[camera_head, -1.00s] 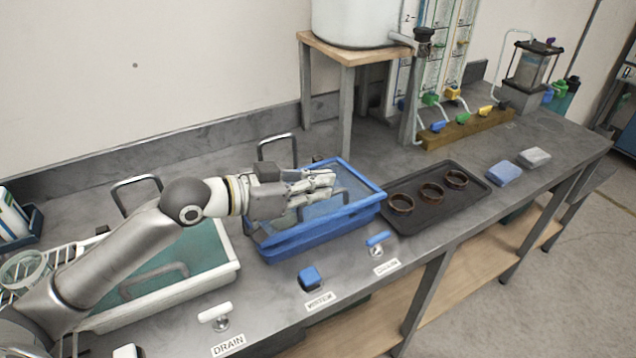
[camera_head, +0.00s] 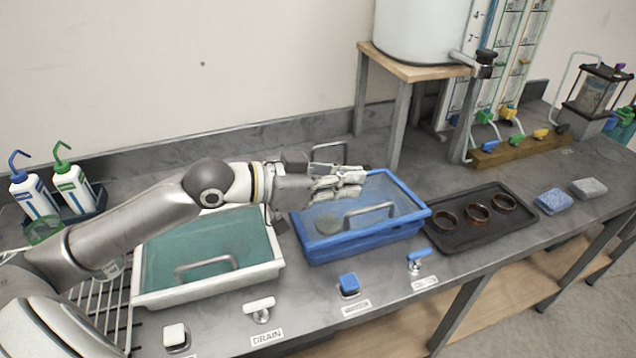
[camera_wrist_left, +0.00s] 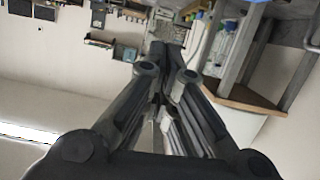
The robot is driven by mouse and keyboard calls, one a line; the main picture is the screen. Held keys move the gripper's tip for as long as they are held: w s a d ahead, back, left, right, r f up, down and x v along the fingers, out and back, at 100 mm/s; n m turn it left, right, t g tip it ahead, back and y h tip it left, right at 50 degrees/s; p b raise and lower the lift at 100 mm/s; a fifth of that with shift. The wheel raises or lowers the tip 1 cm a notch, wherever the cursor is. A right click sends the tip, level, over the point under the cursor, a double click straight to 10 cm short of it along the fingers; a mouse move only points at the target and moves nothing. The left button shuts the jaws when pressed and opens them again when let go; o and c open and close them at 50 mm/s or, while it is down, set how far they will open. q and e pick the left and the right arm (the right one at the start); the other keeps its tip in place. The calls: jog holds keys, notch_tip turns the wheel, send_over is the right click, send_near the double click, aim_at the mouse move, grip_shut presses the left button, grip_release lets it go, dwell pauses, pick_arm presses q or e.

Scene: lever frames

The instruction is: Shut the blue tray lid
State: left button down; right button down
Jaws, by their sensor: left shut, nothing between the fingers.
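The blue tray (camera_head: 377,241) stands on the bench in the middle of the head view. Its clear, blue-framed lid (camera_head: 390,198) lies about flat over it, with a grey handle (camera_head: 370,210) near the front. I cannot tell whether the lid is fully seated. A round greenish disc (camera_head: 328,225) shows at the tray's left. My left gripper (camera_head: 360,181) is shut and empty, over the tray's back left part, and hides that edge. Contact with the lid is unclear. In the left wrist view its fingers (camera_wrist_left: 168,52) are together; the tray cannot be made out there. My right gripper is not in view.
A white tray with a teal inside (camera_head: 215,249) stands left, under my arm. A black tray with brown rings (camera_head: 460,236) stands right. Blue (camera_head: 348,284) and white (camera_head: 259,307) valve handles line the front. A wooden stand (camera_head: 410,65) carries a white tank behind.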

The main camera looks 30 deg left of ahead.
aim_at(361, 210)
pick_arm(q)
jog(key=s+a+r+m+p, duration=0.15)
jog(key=s+a+p, duration=0.3)
jog(key=p, duration=0.45)
jog(key=f+x, duration=0.1)
jog(key=x, duration=0.6)
jog(key=f+x, duration=0.1)
jog(key=x, duration=0.3)
jog(key=shift+s+a+f, duration=0.15)
jog(key=shift+s+f, duration=0.1)
jog(key=shift+f, duration=0.55)
dwell(0.8)
